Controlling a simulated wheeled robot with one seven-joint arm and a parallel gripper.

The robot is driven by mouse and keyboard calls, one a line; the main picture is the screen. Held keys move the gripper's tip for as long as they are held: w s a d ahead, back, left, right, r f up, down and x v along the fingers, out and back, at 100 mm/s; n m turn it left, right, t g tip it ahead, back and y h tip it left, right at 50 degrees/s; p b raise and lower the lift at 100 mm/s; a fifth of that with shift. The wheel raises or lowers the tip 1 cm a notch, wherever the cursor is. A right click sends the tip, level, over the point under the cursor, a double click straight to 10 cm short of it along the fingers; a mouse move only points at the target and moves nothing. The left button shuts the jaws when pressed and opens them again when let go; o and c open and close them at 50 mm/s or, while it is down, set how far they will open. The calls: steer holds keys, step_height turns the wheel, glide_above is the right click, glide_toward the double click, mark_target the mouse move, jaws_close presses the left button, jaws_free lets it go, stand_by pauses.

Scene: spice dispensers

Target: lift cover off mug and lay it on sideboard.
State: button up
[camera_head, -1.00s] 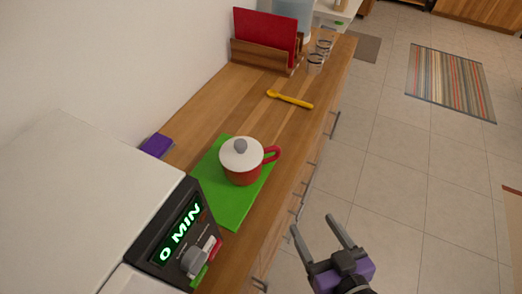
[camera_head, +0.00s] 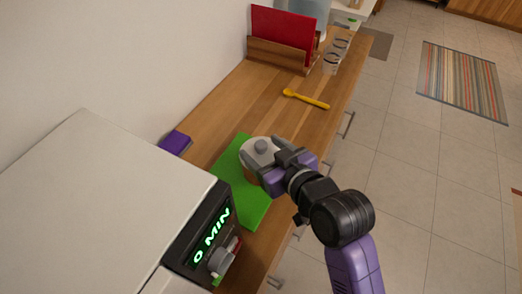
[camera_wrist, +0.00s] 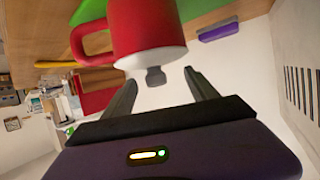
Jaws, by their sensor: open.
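The red mug (camera_wrist: 148,22) stands on a green mat (camera_head: 255,205) on the wooden sideboard (camera_head: 240,100). Its white cover (camera_head: 256,157) with a grey knob (camera_head: 262,146) is on top of it. My gripper (camera_head: 264,170) is at the cover, hiding most of the mug in the head view. In the wrist view, which looks upside down, my gripper (camera_wrist: 160,82) is open. Its two fingers are apart on either side of the knob (camera_wrist: 155,76), with a gap visible on each side. The white cover also shows there (camera_wrist: 150,57).
A white appliance with a lit display (camera_head: 212,235) stands at the near left. A purple block (camera_head: 175,143) lies by the wall. A yellow spoon (camera_head: 306,99), glasses (camera_head: 333,58) and a rack with a red board (camera_head: 283,35) are farther back. Bare wood lies between mat and spoon.

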mark_target(256, 142)
steer(key=shift+d+x, duration=0.2)
steer(key=shift+x, duration=2.15)
steer(key=shift+f, duration=0.15)
jaws_close()
